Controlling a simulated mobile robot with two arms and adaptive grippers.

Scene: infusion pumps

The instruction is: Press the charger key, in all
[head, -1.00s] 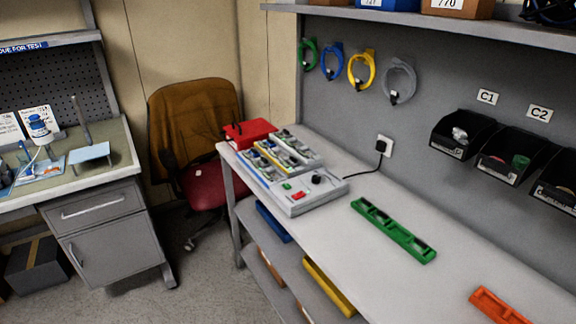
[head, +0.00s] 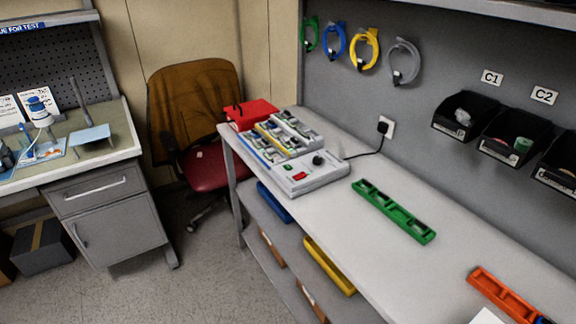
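The charger (head: 300,180) is a grey box on the far left end of the workbench, plugged into a wall socket. Its sloped front panel carries a small green key (head: 288,167), a larger red key (head: 300,176) and a black knob (head: 318,160). Behind the panel, rows of bays (head: 278,137) hold small items with blue, yellow and green strips; details are too small to tell. Neither of my grippers shows in the head view.
A red box (head: 251,113) stands behind the charger. A green tray (head: 393,210) and an orange tray (head: 503,293) lie on the workbench (head: 350,237). Black bins (head: 465,115) hang on the wall. A chair (head: 195,110) stands left of the bench, with open floor (head: 210,275) in front.

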